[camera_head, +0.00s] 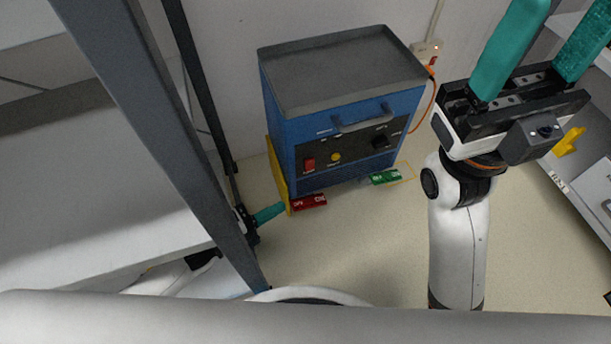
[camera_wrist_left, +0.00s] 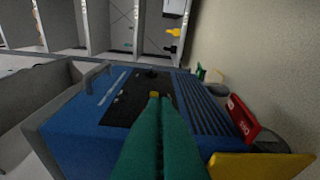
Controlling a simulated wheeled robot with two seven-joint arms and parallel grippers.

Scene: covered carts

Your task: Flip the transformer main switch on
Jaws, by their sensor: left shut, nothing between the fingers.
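The transformer is a blue cabinet (camera_head: 345,118) with a grey tray top against the wall. Its black front panel (camera_head: 355,150) carries a red switch (camera_head: 310,165), a yellow knob (camera_head: 336,157) and a black knob (camera_head: 380,141). My left gripper (camera_head: 268,213) is low at the cabinet's left, its teal fingers partly behind a grey post. In the left wrist view, its shut, empty fingers (camera_wrist_left: 158,100) point towards the panel, with the yellow knob (camera_wrist_left: 154,94) showing by the tips. The red switch is not visible there. My right gripper (camera_head: 548,45) is open, raised at the right; its fingertips are cut off.
A yellow plate (camera_head: 278,175) stands along the cabinet's left side. A red tag (camera_head: 309,202) and a green tag (camera_head: 386,177) lie at its base. An orange cable (camera_head: 433,98) runs to a wall socket (camera_head: 427,50). Floor in front is clear.

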